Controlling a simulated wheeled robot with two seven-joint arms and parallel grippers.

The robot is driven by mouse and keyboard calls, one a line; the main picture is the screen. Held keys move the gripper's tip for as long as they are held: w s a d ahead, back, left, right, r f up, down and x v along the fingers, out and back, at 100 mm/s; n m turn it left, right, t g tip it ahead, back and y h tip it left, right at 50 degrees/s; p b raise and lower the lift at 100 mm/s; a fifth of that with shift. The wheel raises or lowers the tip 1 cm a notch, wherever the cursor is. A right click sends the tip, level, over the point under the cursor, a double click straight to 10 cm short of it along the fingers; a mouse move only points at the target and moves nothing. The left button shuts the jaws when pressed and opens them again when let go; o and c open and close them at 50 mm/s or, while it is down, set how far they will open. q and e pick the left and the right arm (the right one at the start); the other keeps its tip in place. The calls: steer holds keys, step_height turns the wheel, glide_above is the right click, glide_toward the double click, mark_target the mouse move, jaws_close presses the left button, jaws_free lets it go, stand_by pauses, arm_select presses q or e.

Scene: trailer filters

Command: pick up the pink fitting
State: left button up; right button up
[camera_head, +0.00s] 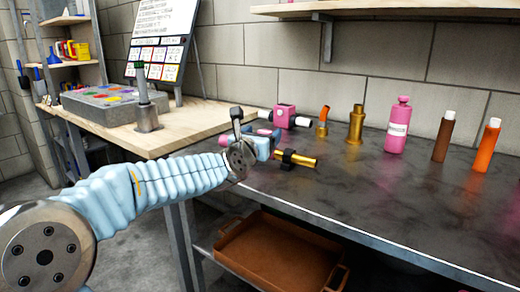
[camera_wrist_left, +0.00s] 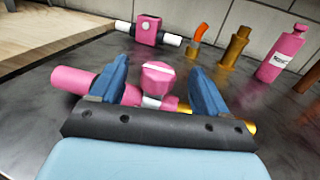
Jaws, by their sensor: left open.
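A pink fitting (camera_wrist_left: 157,78) lies on the dark bench top in the left wrist view, with a rounded pink knob facing me, a pink cylinder to the left and a brass tube end to the right. In the head view its pink end (camera_head: 223,140) and brass tube (camera_head: 302,160) show on either side of my gripper. My left gripper (camera_head: 267,143) is open over it. Its blue fingers stand on either side of the knob, apparently without closing on it. The fitting's middle is partly hidden by the gripper. My right gripper is out of view.
A pink block with white pipe ends (camera_head: 284,116) stands just behind. Further right are an orange-topped brass piece (camera_head: 322,122), a brass fitting (camera_head: 356,125), a pink bottle (camera_head: 397,128), and brown (camera_head: 443,138) and orange (camera_head: 487,146) bottles. A brown tray (camera_head: 275,250) is below.

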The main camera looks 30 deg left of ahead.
arm_select(q)
steer(key=p+x, duration=0.1)
steer(key=x, duration=0.3)
steer(key=shift+w+f, duration=0.1)
steer(key=shift+w+a+f+p, duration=0.1)
steer(key=shift+w+a+p, duration=0.05)
steer(key=shift+w+p, duration=0.2)
jaws_close()
